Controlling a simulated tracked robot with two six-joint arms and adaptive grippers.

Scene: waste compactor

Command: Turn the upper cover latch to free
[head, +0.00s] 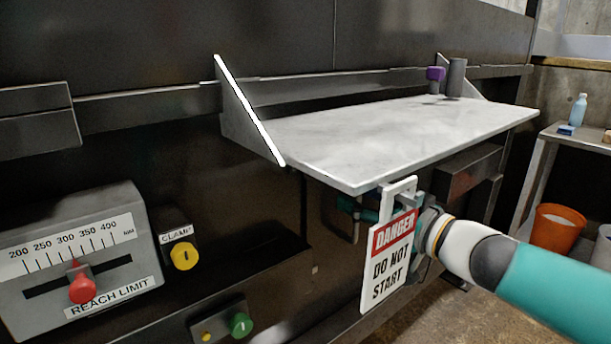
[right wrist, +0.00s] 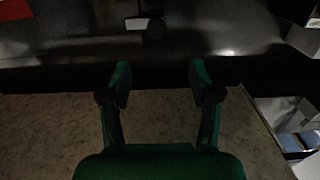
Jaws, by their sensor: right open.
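I cannot pick out the upper cover latch for certain. In the right wrist view a dark round part (right wrist: 155,28) beside a small pale plate (right wrist: 136,23) sits on the dark panel (right wrist: 190,50) ahead of my fingers; it is too dim to identify. My right gripper (right wrist: 160,76) is open with nothing between its fingers, apart from that round part. In the head view my right gripper (head: 356,208) is under the front edge of the pale shelf (head: 375,135), partly hidden by the hanging danger tag (head: 388,268). My left gripper is not in view.
At left are the reach limit box (head: 130,225), a yellow clamp button (head: 184,256) and a green button (head: 241,324). An orange bucket (head: 556,229) stands at right.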

